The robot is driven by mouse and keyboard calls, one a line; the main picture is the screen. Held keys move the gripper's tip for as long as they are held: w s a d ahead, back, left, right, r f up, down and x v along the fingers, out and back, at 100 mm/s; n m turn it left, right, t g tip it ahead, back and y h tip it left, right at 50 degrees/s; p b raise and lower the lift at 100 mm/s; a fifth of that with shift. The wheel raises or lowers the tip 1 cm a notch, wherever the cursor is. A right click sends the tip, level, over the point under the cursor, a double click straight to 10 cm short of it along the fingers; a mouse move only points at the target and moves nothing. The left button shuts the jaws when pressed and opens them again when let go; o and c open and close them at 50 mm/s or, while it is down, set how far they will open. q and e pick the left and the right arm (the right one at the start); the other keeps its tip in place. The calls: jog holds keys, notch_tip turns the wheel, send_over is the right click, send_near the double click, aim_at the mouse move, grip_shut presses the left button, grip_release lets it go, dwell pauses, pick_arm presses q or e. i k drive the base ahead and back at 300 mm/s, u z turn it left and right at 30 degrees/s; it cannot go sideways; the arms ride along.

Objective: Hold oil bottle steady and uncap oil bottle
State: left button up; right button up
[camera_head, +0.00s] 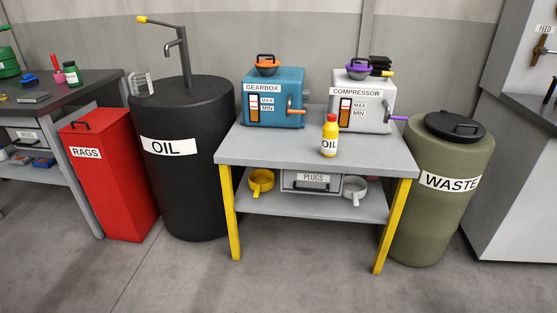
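The oil bottle (329,138) is small and yellow with a white label reading OIL. It stands upright near the front edge of the grey table (270,152), right of the table's middle. Its red cap (331,118) is on top. Neither of my grippers shows in the head view, and nothing is touching the bottle.
A blue gearbox unit (287,77) and a white compressor unit (378,92) stand behind the bottle. A black OIL drum (195,185) and red RAGS bin (95,185) are left. A green WASTE drum (430,220) is right. The tabletop's front left is clear.

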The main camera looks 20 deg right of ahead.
aim_at(330, 138)
jog(key=z, duration=1.15)
jog(key=i, duration=1.15)
jog(key=u, duration=0.05)
